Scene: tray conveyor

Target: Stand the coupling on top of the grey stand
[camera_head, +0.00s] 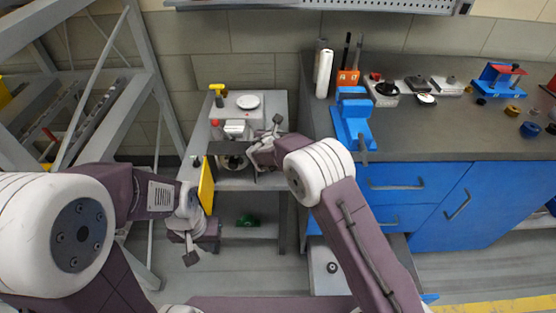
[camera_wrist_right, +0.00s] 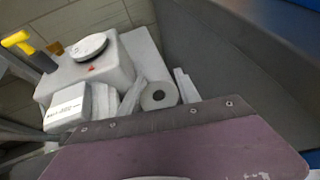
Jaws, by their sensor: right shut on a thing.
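In the right wrist view, a grey ring-ended cylinder, which looks like the coupling (camera_wrist_right: 158,97), sits between the two pale fingers of my right gripper (camera_wrist_right: 157,92). The gripper is shut on it, with its open end facing the camera. Just beyond it is a pale grey block with a round white disc on top, probably the grey stand (camera_wrist_right: 118,72). I cannot tell whether the coupling touches it. In the head view, the block (camera_head: 238,113) is on a grey cart, and my right gripper (camera_head: 268,136) is at its front right. My left gripper (camera_head: 189,253) hangs low, its finger gap unclear.
A green thing (camera_head: 247,220) lies on the lower shelf. The workbench (camera_head: 455,137) at right holds a blue vise (camera_head: 352,118) and several small parts. A drawer (camera_head: 330,258) is open.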

